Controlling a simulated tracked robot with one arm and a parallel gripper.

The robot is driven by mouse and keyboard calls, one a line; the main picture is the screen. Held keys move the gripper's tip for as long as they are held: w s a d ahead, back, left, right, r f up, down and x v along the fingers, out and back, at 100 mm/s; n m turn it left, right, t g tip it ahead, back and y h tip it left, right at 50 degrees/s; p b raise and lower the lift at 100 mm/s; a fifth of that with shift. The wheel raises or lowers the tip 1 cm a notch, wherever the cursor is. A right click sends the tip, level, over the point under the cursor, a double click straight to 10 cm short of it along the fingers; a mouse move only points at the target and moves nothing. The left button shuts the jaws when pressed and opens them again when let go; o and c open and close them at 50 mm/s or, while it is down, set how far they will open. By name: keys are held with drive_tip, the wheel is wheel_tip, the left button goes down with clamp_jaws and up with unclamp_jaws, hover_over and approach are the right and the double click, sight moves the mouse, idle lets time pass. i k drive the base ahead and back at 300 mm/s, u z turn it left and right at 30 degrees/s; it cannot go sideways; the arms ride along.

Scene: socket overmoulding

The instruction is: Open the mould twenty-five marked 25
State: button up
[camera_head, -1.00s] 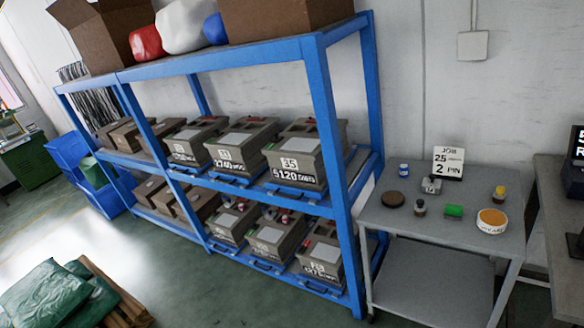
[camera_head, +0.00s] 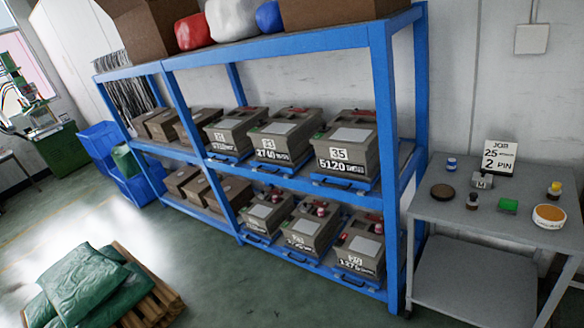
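Several grey-brown moulds stand on blue pull-out trays in a blue rack. On the upper shelf, the right mould (camera_head: 346,140) is marked 35 and 5120. The mould (camera_head: 284,136) left of it has 2740 on its label, and a further mould (camera_head: 233,133) stands at the left. On the lower shelf stand a left mould (camera_head: 268,213), a middle mould (camera_head: 311,226) and a right mould (camera_head: 360,247). Their two-digit marks are too small to read surely, so I cannot tell which is 25. All the moulds look closed. My gripper is not in view.
A grey side table (camera_head: 440,207) at the right holds a job card (camera_head: 499,158) reading 25, 2 PIN, and small items. The rack's blue front post (camera_head: 384,150) stands near the moulds. A pallet (camera_head: 150,305) with green sacks (camera_head: 85,285) lies at lower left. Floor before the rack is clear.

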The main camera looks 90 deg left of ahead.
sight(363, 258)
drive_tip(key=z, duration=0.05)
drive_tip(key=k, duration=1.85)
drive_tip(key=u, duration=2)
drive_tip(key=i, duration=1)
